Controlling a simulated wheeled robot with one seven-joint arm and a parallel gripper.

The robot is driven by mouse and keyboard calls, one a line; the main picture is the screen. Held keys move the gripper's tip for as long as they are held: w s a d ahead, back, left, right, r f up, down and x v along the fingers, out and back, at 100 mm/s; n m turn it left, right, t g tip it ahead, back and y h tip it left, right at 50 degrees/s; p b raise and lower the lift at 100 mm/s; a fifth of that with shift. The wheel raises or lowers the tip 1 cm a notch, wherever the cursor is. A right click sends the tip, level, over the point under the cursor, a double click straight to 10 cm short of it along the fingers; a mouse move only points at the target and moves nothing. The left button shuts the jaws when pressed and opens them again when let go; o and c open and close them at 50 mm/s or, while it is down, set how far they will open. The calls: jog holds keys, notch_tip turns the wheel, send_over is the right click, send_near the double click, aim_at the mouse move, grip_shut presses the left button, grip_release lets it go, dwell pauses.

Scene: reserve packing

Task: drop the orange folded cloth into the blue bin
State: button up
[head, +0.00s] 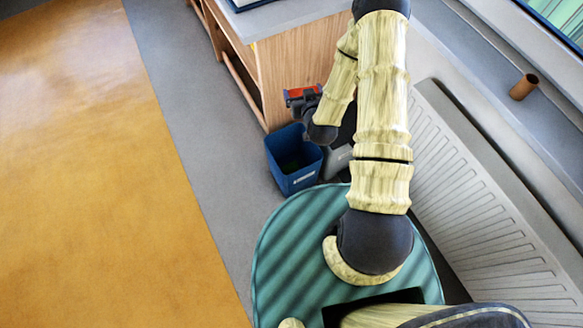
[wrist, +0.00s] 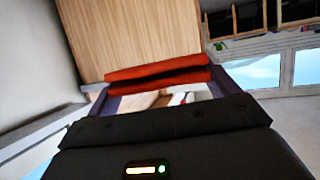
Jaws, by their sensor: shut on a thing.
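The orange folded cloth (wrist: 157,73) is held in my gripper (wrist: 160,88) in the wrist view, lying across between the two fingers. In the head view the cloth (head: 303,91) shows as a small orange-red strip at the end of my gripper (head: 300,100). The blue bin (head: 290,163) stands on the grey floor below and slightly left of the gripper, open at the top. The gripper is above the bin's far side. Part of the bin's right side is near my arm.
A wooden cabinet (head: 300,62) with a grey top stands just behind the bin. A white radiator (head: 480,200) runs along the right wall. A brown cup-like object (head: 523,87) is on the sill. The floor left of the bin is clear, with a yellow area (head: 90,170) beyond.

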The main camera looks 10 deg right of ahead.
jog(key=w+f+n+y+b, duration=0.2)
jog(key=w+f+b, duration=0.2)
jog(key=f+b, duration=1.7)
jog(key=w+f+n+g+y+b, duration=0.1)
jog(key=w+f+b, duration=0.4)
jog(key=f+b, duration=1.7)
jog(key=n+y+b, duration=0.1)
jog(key=y+b, duration=0.1)
jog(key=b, duration=0.6)
jog(key=shift+w+d+f, duration=0.15)
jog(key=shift+d+f, duration=0.05)
jog(key=shift+d, duration=0.05)
notch_tip(320, 180, down, 6)
jog(key=b, duration=0.5)
